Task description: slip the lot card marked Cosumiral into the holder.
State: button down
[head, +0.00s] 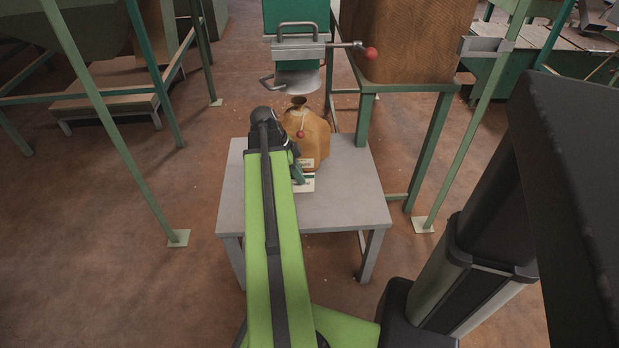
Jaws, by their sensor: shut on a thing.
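My gripper (297,172) is low over the grey table, in front of the brown sack, and mostly hidden behind my own arm and wrist. It is shut on a small white card with a green band (304,184), which shows just below the fingertips. The marking on the card is too small to read. A second small pale patch (307,162) shows at the lower front of the sack, just above the card; I cannot tell whether it is the holder. No holder can be made out clearly.
Green frame legs stand on both sides. The table's right side is clear.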

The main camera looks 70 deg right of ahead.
jog(key=shift+s+f+b, duration=0.25)
jog(key=shift+f+b, duration=0.15)
jog(key=shift+s+d, duration=0.1)
jog(key=shift+d, duration=0.1)
jog(key=shift+f, duration=0.1)
jog(key=c, duration=1.6)
grip_release()
jog(key=shift+o, duration=0.2)
jog(key=p+v, duration=0.2)
jog(key=shift+s+r, duration=0.1)
jog(key=shift+r, duration=0.2)
jog(key=w+a, duration=0.1)
jog(key=w, duration=0.2)
jog(key=w+a, duration=0.2)
jog(key=w, duration=0.2)
jog(key=w+a+f, duration=0.1)
jog(key=w, duration=0.3)
jog(key=shift+a+b, duration=0.25)
jog(key=shift+b, duration=0.1)
